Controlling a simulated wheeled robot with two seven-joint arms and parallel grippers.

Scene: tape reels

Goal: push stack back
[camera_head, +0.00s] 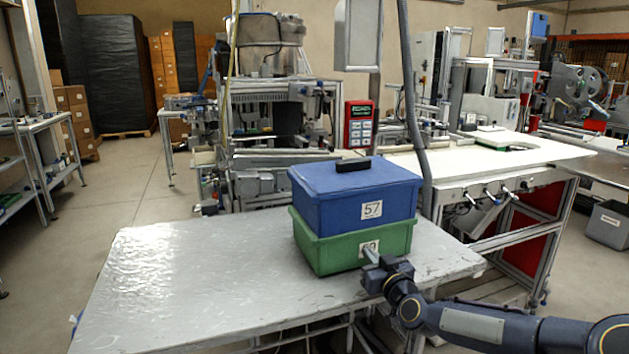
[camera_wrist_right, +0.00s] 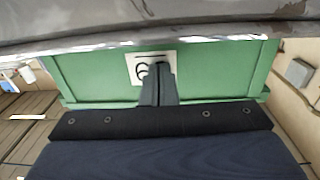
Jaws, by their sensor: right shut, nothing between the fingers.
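The stack is a blue box (camera_head: 345,196) with a black handle and a "57" label, standing on a green box (camera_head: 326,252) with a partly covered label. It stands on the grey metal-topped table (camera_head: 190,270), right of its middle and towards the back. My right gripper (camera_head: 371,255) is shut and empty, its tips at the label on the green box's front wall. In the right wrist view the shut fingers (camera_wrist_right: 159,78) overlap the lower part of that label on the green wall (camera_wrist_right: 90,80); whether they touch cannot be told for sure. My left gripper is not in view.
The left part of the tabletop is bare. Behind the stack are a machine (camera_head: 265,110) and a red control panel (camera_head: 360,124). A grey hose (camera_head: 412,120) hangs just behind the blue box. A white-topped workbench (camera_head: 490,152) stands at the back right.

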